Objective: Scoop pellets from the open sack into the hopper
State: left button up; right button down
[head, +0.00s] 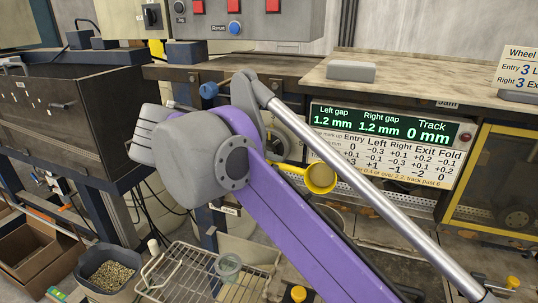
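I cannot make out the hopper. Neither gripper's fingers show.
A wire rack (175,272) with a glass jar (228,267) stands right of the pellets. A cardboard box (35,250) is at far left. A dark cabinet (70,120) and a bench with a readout panel (385,125) stand behind. The purple link and a silver rod block the middle.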

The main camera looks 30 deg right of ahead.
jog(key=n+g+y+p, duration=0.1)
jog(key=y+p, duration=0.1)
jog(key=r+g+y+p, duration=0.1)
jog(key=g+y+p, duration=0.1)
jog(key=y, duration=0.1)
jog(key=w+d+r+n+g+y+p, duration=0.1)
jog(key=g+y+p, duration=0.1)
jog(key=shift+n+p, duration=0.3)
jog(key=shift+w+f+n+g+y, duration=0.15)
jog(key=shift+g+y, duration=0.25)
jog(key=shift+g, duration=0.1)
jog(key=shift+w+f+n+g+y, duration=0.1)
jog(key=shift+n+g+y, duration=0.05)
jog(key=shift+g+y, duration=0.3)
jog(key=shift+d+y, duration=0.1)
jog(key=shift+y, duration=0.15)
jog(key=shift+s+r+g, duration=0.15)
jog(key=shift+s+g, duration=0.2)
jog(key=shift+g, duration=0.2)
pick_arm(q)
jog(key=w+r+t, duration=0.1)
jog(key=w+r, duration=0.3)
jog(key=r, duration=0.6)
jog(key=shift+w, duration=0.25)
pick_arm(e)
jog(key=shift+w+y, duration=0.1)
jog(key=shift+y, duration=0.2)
